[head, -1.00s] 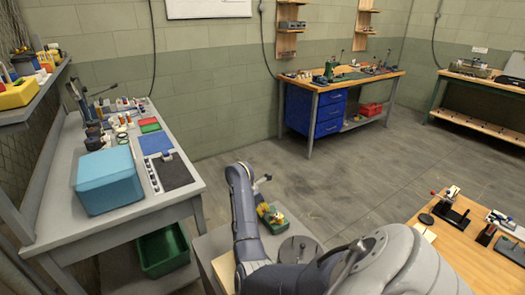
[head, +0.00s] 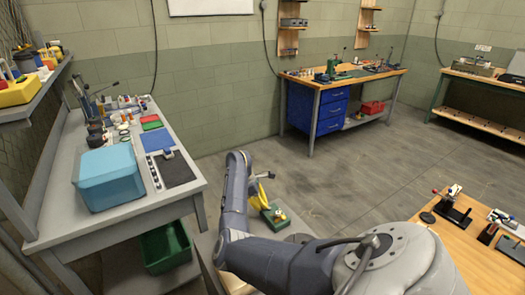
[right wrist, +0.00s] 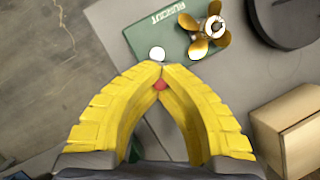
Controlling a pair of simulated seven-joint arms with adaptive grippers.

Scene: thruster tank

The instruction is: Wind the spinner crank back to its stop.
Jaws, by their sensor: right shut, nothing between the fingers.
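The spinner has a green base plate with raised lettering and a brass propeller. Its propeller (right wrist: 205,32) and base (right wrist: 173,22) show in the right wrist view; the base (head: 279,220) also shows in the head view. My right gripper (right wrist: 162,66) has yellow fingers with their tips together, empty, over the near edge of the plate. A white round knob (right wrist: 157,53) shows just past the fingertips; I cannot tell whether they touch. A red ball (right wrist: 159,85) shows in the gap behind the tips. No crank arm can be made out clearly. My left gripper is out of view.
The spinner is on a small grey table. A dark round disc (right wrist: 288,18) and a tan box (right wrist: 289,128) stand to its right in the right wrist view. The left bench holds a blue bin (head: 108,180). A wooden table (head: 450,237) with fixtures is at the right.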

